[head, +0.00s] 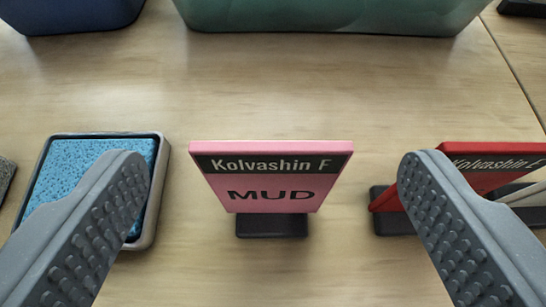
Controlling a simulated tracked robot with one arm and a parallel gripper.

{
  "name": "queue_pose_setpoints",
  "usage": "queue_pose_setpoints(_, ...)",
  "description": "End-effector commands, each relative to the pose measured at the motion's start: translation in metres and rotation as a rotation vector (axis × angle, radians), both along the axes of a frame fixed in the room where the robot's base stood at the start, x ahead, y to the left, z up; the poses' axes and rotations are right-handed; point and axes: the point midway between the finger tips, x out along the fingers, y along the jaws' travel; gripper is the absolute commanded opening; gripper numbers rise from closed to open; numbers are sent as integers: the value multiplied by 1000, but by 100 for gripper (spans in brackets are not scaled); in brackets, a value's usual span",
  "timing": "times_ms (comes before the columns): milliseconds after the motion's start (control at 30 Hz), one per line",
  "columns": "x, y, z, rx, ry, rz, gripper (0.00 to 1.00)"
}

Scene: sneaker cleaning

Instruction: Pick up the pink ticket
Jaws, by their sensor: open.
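The pink ticket (272,178) stands upright in a small dark base (272,224) on the wooden table. It has a black band reading "Kolvashin F" and the word "MUD" below. My gripper (268,178) is open, with one ribbed grey finger to the left of the ticket and the other to its right. Neither finger appears to touch the ticket in this view, and nothing is between them except the ticket.
A blue sponge (95,165) in a grey tray lies behind my left finger. A red ticket (478,182) in a dark base is partly hidden by my right finger. A green bin (330,16) and a dark blue container (70,14) stand at the back. The wood (270,85) behind the ticket is clear.

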Motion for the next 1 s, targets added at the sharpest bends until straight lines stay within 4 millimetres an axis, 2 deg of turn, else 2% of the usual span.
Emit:
queue_pose_setpoints(333, 13, 0, -8, 1, 1, 1, 80)
queue_pose_setpoints(700, 48, 0, -27, 0, 1, 1, 80)
queue_pose_setpoints(967, 50, 0, -28, 0, 0, 2, 80)
queue_pose_setpoints(1000, 50, 0, -28, 0, 0, 2, 72)
